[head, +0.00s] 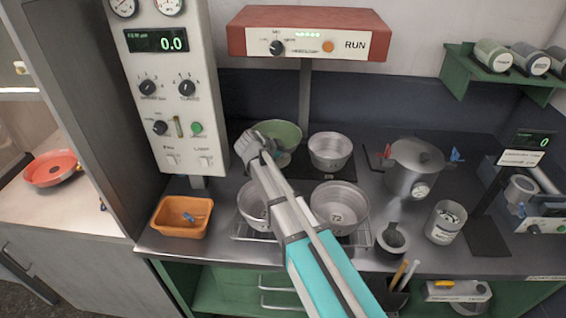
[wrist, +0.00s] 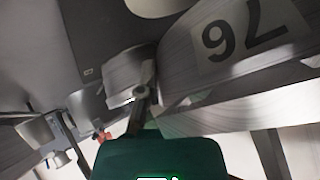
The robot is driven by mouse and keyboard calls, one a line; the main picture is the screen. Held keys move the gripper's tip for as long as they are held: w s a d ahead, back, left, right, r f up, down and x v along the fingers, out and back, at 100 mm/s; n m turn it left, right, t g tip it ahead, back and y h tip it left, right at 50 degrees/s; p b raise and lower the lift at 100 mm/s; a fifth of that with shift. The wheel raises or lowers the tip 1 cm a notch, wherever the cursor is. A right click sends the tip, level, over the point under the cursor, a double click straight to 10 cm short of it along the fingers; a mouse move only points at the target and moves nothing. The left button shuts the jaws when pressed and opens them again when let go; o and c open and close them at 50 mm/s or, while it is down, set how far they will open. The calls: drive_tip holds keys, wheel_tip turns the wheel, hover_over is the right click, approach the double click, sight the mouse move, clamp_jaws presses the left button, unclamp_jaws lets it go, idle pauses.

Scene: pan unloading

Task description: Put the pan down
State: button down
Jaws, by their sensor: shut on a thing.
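A green pan (head: 287,134) is at the back left of the cluster of pans. My gripper (head: 258,143) is at its left side, shut on its near-left rim as far as the head view shows. The fingers hide part of the pan, and I cannot tell whether its base touches anything. In the wrist view my gripper (wrist: 143,85) is seen close up, beside a large grey metal wall (wrist: 180,65) with a number label. I cannot tell which pan that wall belongs to.
Silver pans stand at the back (head: 330,150), front right (head: 338,207) and front left (head: 248,206), partly under my arm. A lidded pot (head: 413,175) and an orange tub (head: 168,226) flank them. A red-topped control unit (head: 308,20) overhangs behind. Little free room shows between the pans.

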drive_tip(key=shift+f+b, duration=1.85)
drive_tip(key=shift+f, duration=0.05)
drive_tip(key=shift+f, duration=0.1)
drive_tip(key=c, duration=0.8)
unclamp_jaws()
drive_tip(key=shift+r, duration=0.2)
drive_tip(key=shift+p+v, duration=0.8)
drive_tip(key=shift+v, duration=0.2)
drive_tip(key=shift+p+v, duration=1.65)
drive_tip(key=shift+v, duration=1.1)
